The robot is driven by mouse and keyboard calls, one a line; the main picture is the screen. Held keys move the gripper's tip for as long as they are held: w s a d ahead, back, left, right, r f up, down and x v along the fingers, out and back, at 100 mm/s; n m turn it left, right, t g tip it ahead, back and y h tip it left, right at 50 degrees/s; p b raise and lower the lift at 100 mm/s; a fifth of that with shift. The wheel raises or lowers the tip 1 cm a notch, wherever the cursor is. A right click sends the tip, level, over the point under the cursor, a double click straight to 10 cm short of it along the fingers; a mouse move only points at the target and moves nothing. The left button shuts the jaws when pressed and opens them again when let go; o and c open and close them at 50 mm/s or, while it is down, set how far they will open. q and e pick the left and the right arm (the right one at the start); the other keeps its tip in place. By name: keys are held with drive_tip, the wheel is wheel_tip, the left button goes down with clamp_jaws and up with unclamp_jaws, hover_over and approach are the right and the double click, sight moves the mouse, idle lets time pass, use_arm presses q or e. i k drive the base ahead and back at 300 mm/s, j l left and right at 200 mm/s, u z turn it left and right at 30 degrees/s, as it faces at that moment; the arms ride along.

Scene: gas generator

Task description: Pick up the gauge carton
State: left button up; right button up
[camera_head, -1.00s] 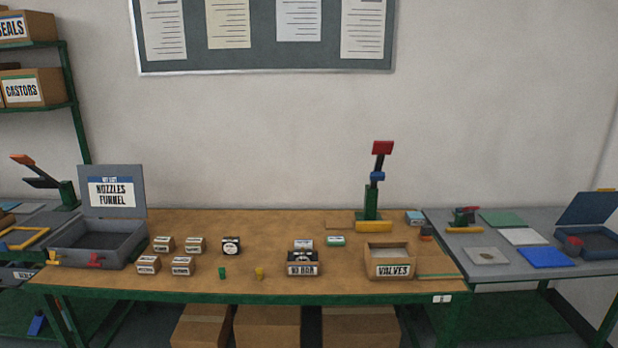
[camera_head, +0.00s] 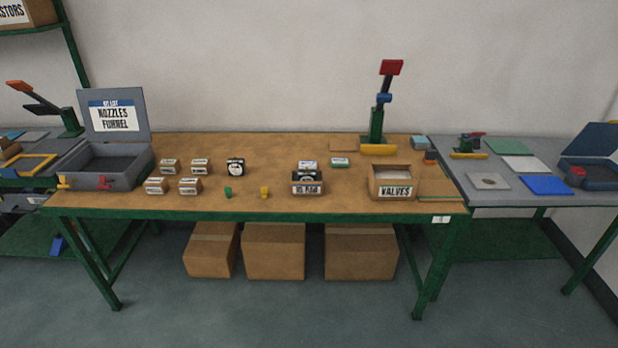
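A small carton with a dark front (camera_head: 307,188) and white lettering that seems to read "10 BAR" stands on the brown workbench (camera_head: 260,205), right of centre. A small white-labelled box (camera_head: 308,165) shows right behind it. A dark box with a round white face (camera_head: 235,167) stands further left. I cannot tell for certain which of these is the gauge carton. Several small cartons with white labels (camera_head: 190,186) stand to the left. Neither of my grippers is in view.
An open grey case labelled "NOZZLES FUNNEL" (camera_head: 128,176) stands at the bench's left end. A "VALVES" box (camera_head: 394,190) and a green press (camera_head: 377,125) stand at the right. Green and yellow pieces (camera_head: 228,192) lie near the front edge. Large cartons (camera_head: 275,252) sit below.

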sight(299, 188)
drive_tip(key=i+j+z, duration=0.1)
drive_tip(key=j+z, duration=0.15)
drive_tip(key=z, duration=0.2)
drive_tip(key=j+z, duration=0.25)
drive_tip(key=z, duration=0.2)
drive_tip(key=j+z, duration=0.25)
drive_tip(key=z, duration=0.2)
drive_tip(key=j+z, duration=0.3)
drive_tip(key=z, duration=0.15)
